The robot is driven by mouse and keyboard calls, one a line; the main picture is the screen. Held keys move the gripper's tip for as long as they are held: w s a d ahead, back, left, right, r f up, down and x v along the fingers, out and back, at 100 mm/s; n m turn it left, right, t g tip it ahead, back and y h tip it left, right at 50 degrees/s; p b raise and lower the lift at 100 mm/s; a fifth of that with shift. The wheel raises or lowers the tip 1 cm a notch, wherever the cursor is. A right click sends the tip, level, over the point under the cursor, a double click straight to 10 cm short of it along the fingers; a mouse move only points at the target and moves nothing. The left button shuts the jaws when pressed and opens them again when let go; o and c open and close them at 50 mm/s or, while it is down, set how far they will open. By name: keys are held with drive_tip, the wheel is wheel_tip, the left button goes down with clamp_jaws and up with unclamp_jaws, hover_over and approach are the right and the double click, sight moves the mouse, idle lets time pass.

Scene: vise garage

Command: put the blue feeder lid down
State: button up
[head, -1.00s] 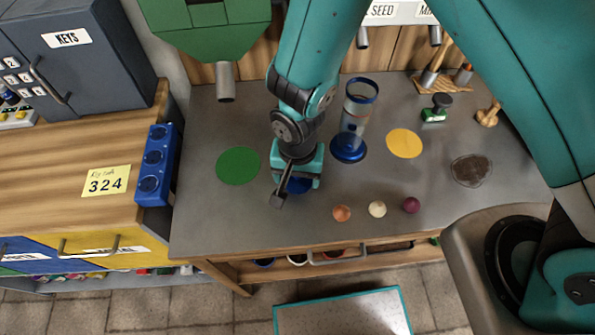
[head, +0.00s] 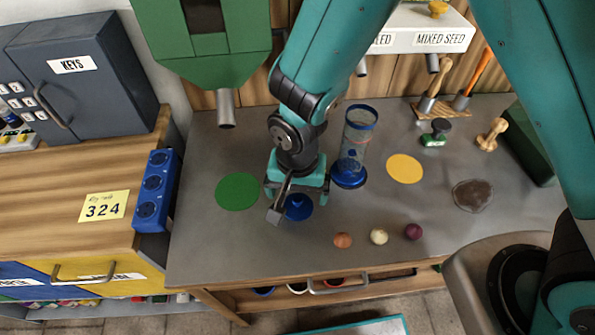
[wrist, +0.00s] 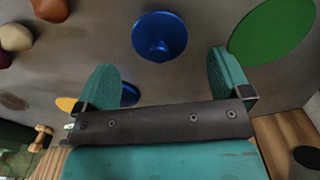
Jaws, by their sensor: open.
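The blue feeder lid (head: 298,207) lies on the grey workbench, a round disc with a knob in its middle. It also shows in the wrist view (wrist: 160,37), beyond my fingertips. My gripper (head: 296,196) is open and empty just above the lid. In the wrist view my gripper (wrist: 170,75) has its two teal fingers spread apart, and no finger touches the lid. The clear feeder tube (head: 357,140) with a blue rim and blue base stands upright to the right of my gripper.
A green disc (head: 237,191) lies left of the lid and a yellow disc (head: 405,168) lies right of the tube. Orange (head: 342,240), cream (head: 379,237) and dark red balls (head: 413,231) lie near the front edge. A blue three-hole block (head: 155,190) sits at the left.

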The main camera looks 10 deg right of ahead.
wheel_tip(320, 180, up, 8)
wheel_tip(320, 180, up, 10)
drive_tip(key=n+y, duration=0.2)
drive_tip(key=n, duration=0.2)
hover_over(298, 199)
drive_tip(key=s+d, duration=0.3)
drive_tip(key=d, duration=0.2)
drive_tip(key=s+d+r+n+y, duration=0.2)
drive_tip(key=s+d+r+n, duration=0.2)
drive_tip(key=s+r+n, duration=0.2)
drive_tip(key=shift+s+d+r+n+b, duration=0.2)
drive_tip(key=shift+s+d+n+b, duration=0.15)
drive_tip(key=shift+s, duration=0.4)
